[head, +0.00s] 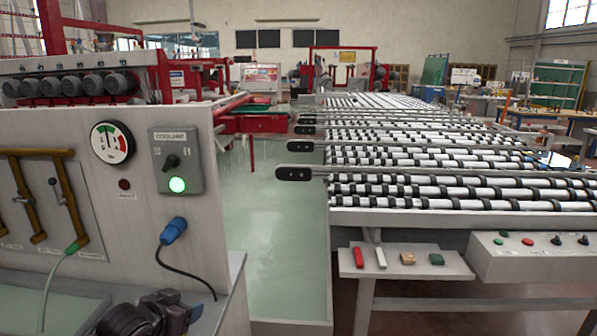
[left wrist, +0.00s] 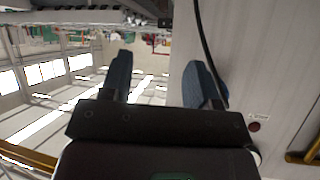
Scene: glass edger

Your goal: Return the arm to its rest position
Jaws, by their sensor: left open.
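My left gripper (head: 170,312) shows at the bottom left of the head view, low in front of the pale machine panel (head: 205,120). In the left wrist view its two dark blue fingers stand wide apart (left wrist: 160,82), with nothing between them. The gripper is open and empty. The right finger appears close to the panel (left wrist: 270,70); I cannot tell whether it touches. My right arm and gripper are not in view.
A coolant switch box (head: 176,160) with a lit green lamp sits on the panel. Below it, a blue plug (head: 174,230) trails a black cable (head: 190,278). Brass pipes (head: 68,195) are at left. The roller conveyor (head: 430,150) and a small shelf (head: 400,262) stand right.

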